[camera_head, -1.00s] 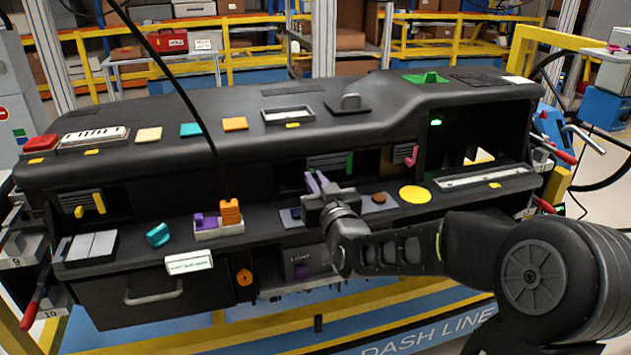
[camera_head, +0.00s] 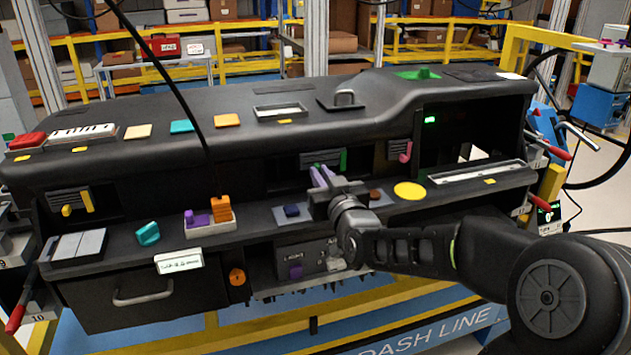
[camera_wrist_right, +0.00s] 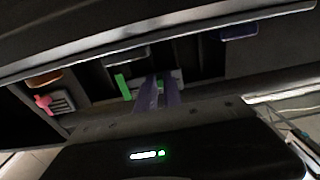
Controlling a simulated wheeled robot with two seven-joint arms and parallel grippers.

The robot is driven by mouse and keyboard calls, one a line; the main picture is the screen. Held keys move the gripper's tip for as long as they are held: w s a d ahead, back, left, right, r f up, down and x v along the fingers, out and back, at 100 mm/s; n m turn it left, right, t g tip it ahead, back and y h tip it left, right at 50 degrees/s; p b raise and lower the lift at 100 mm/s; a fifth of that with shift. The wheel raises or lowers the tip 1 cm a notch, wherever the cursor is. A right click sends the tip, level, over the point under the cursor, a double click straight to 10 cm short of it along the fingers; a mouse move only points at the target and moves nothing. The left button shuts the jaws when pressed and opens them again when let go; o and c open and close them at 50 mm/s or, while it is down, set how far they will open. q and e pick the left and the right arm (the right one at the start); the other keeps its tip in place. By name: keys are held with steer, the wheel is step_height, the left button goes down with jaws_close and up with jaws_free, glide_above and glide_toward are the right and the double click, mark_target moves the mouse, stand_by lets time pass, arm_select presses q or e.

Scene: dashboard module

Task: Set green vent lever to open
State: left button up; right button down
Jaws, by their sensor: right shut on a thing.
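The green vent sits in the dashboard's middle recess, with a grey slatted grille (camera_head: 322,158) and an upright green bar (camera_head: 343,159) at its right side. My right gripper (camera_head: 320,175), with purple fingers, reaches in front of this vent. In the right wrist view the gripper (camera_wrist_right: 159,92) is shut on the small green vent lever (camera_wrist_right: 160,84), of which only a bit shows between the fingers. The upright green bar (camera_wrist_right: 123,87) stands apart from the fingers there. The fingers hide the lever in the head view. My left gripper is not in view.
A pink-levered vent (camera_head: 404,151) lies to the right and a yellow-levered vent (camera_head: 67,210) far left. The ledge below holds a dark blue button (camera_head: 292,210), a yellow disc (camera_head: 409,190), an orange block (camera_head: 220,207) and a teal knob (camera_head: 148,233). The dashboard top overhangs the recess.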

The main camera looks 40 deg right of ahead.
steer(key=c, duration=1.5)
jaws_free()
steer(key=shift+s, duration=0.1)
steer(key=b+v, duration=0.1)
steer(key=v, duration=0.6)
steer(key=shift+s+a, duration=0.2)
steer(key=shift+s, duration=0.1)
